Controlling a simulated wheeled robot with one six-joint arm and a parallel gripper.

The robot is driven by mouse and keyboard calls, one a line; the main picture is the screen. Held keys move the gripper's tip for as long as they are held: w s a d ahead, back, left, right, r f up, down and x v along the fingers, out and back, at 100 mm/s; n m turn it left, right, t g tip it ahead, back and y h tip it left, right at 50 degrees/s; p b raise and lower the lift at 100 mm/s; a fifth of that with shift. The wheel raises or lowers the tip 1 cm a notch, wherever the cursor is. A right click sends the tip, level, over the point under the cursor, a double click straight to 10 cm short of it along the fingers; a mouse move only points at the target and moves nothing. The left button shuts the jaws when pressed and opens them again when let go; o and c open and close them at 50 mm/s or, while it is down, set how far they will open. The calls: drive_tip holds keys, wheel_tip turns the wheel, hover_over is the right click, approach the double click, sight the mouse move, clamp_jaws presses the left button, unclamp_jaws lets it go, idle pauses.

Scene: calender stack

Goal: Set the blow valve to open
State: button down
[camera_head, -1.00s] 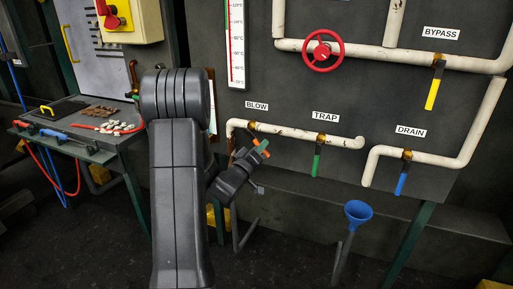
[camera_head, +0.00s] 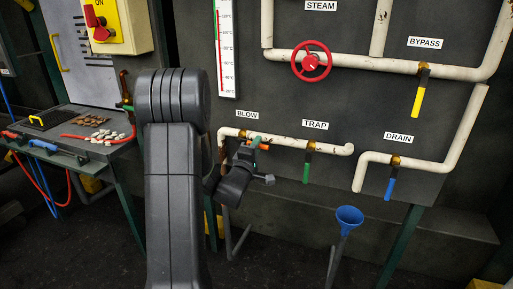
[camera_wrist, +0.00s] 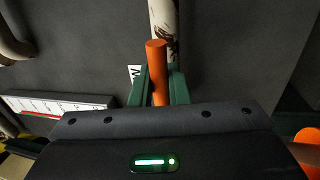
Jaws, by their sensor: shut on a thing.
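The blow valve (camera_head: 243,134) sits on a white pipe under the BLOW label (camera_head: 247,115). Its orange handle (camera_head: 264,147) points right, roughly along the pipe and tilted slightly down. My gripper (camera_head: 256,144) is shut on this handle, partly covering it. In the wrist view the orange handle (camera_wrist: 157,75) lies between the green fingers of my gripper (camera_wrist: 158,86), and the white pipe (camera_wrist: 164,20) runs on in nearly the same direction. The valve body is hidden there.
The trap valve's green handle (camera_head: 307,168) hangs close to the right of my gripper. The drain's blue handle (camera_head: 390,187), the bypass's yellow handle (camera_head: 418,97) and a red handwheel (camera_head: 311,61) are farther off. A blue funnel (camera_head: 349,216) stands below.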

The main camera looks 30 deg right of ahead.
drive_tip(key=shift+r+n, duration=0.1)
drive_tip(key=shift+n, duration=0.2)
drive_tip(key=c, duration=1.5)
unclamp_jaws()
drive_tip(key=shift+o, duration=0.2)
drive_tip(key=shift+a, duration=0.15)
drive_tip(key=v, duration=1.3)
drive_tip(key=shift+s+a, duration=0.15)
drive_tip(key=shift+s, duration=0.15)
drive_tip(key=x, duration=1.4)
drive_tip(key=shift+a, duration=0.1)
drive_tip(key=shift+a, duration=0.1)
